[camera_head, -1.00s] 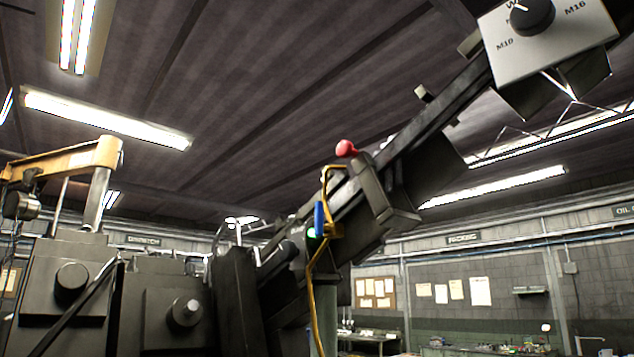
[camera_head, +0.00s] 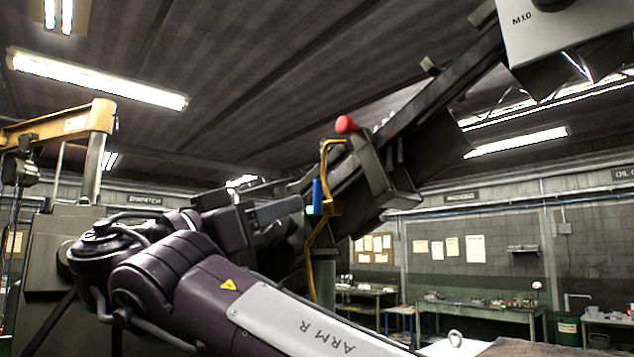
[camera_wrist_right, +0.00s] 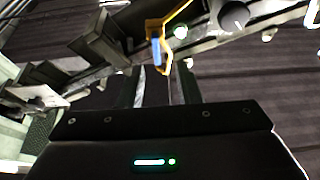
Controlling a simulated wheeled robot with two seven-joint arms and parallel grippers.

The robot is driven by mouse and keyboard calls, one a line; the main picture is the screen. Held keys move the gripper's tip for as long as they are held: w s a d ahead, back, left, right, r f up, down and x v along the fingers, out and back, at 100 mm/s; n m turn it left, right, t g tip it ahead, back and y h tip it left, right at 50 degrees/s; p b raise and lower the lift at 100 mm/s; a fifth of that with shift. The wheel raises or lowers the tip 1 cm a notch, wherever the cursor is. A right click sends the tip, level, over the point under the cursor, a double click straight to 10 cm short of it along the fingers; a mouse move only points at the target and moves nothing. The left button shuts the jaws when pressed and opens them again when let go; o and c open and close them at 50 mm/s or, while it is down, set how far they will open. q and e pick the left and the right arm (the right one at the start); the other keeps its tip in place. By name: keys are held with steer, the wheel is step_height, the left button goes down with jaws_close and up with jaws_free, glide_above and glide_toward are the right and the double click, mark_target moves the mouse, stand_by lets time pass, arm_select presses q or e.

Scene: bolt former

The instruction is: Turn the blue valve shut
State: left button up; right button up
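The blue valve handle (camera_head: 317,194) stands upright on a yellow pipe (camera_head: 311,262) beside the dark inclined chute. My right gripper (camera_head: 300,206) comes in from the left, with its tip close to the handle's left side. In the right wrist view the blue handle (camera_wrist_right: 157,51) lies just beyond the fingertips, roughly in line with the gap between them. The right gripper's fingers (camera_wrist_right: 157,82) are apart, with nothing visible between them. Whether a finger touches the handle cannot be told. My left gripper is not in view.
A red knob (camera_head: 346,124) sits on the chute above the valve. A green light (camera_head: 309,210) glows beside the handle. Workbenches (camera_head: 480,312) stand farther back. My right arm covers part of the machine at lower left.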

mark_target(314, 190)
steer(key=p+x, duration=0.1)
steer(key=x, duration=0.1)
steer(key=p+x, duration=0.2)
steer(key=r+p+x, duration=0.1)
steer(key=x, duration=0.2)
steer(key=shift+s+p, duration=0.25)
steer(key=shift+p, duration=0.1)
steer(key=shift+w+d+r, duration=0.15)
steer(key=shift+w+d, duration=0.05)
steer(key=shift+d, duration=0.25)
steer(key=shift+w+a, duration=0.1)
jaws_close()
